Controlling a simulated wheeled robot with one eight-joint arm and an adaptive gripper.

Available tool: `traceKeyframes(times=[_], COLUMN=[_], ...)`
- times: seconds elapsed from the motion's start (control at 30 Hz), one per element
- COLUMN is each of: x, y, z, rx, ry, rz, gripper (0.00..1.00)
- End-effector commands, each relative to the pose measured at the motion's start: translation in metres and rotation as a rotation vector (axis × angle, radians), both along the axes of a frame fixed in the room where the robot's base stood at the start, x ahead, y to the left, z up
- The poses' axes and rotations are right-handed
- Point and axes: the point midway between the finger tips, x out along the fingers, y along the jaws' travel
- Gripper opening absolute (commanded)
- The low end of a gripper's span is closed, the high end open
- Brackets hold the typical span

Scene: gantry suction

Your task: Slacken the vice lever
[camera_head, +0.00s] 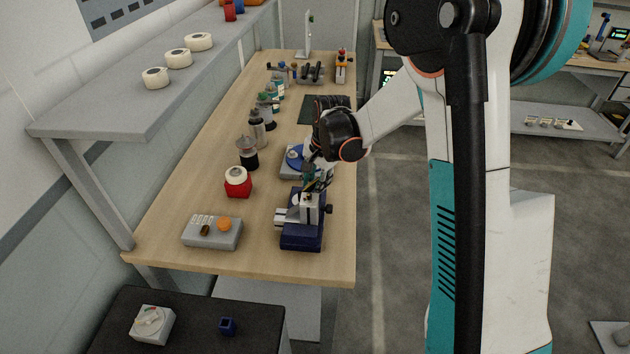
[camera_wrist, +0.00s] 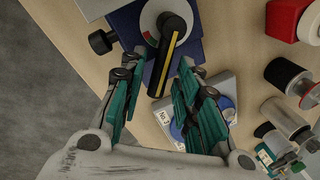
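The dark blue vice (camera_head: 302,236) with grey metal jaws stands near the front right of the wooden bench. In the wrist view, the vice (camera_wrist: 125,22) is at the top, with a black side knob (camera_wrist: 101,41) and a round pale dial (camera_wrist: 152,18) with red and green marks. The black vice lever (camera_wrist: 166,58) with a yellow stripe runs from the dial down between my fingers. My gripper (camera_wrist: 161,66) is open, its teal fingers on either side of the lever with gaps visible. In the head view my gripper (camera_head: 317,180) is above the vice, partly hiding its top.
A grey fixture with a blue disc (camera_head: 294,158) sits just behind the vice. A grey control box (camera_head: 212,232) with an orange button, a red tape holder (camera_head: 238,188) and several bottles stand to the left. A grey shelf (camera_head: 160,110) overhangs the bench's left side.

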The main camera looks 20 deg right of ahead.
Motion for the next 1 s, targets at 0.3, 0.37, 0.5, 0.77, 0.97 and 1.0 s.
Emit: traceKeyframes(times=[0.3,0.37,0.5,0.77,0.97,1.0], x=[0.0,0.0,0.002,0.009,0.014,0.015], y=[0.0,0.0,0.001,0.005,0.01,0.011], z=[0.0,0.0,0.0,0.0,0.0,0.0], rx=[0.0,0.001,0.001,0.002,0.0,0.0], ry=[0.0,0.0,0.0,0.0,0.0,0.0], rz=[0.002,0.007,0.043,0.199,0.344,0.369], gripper=[0.0,0.0,0.0,0.0,0.0,0.0])
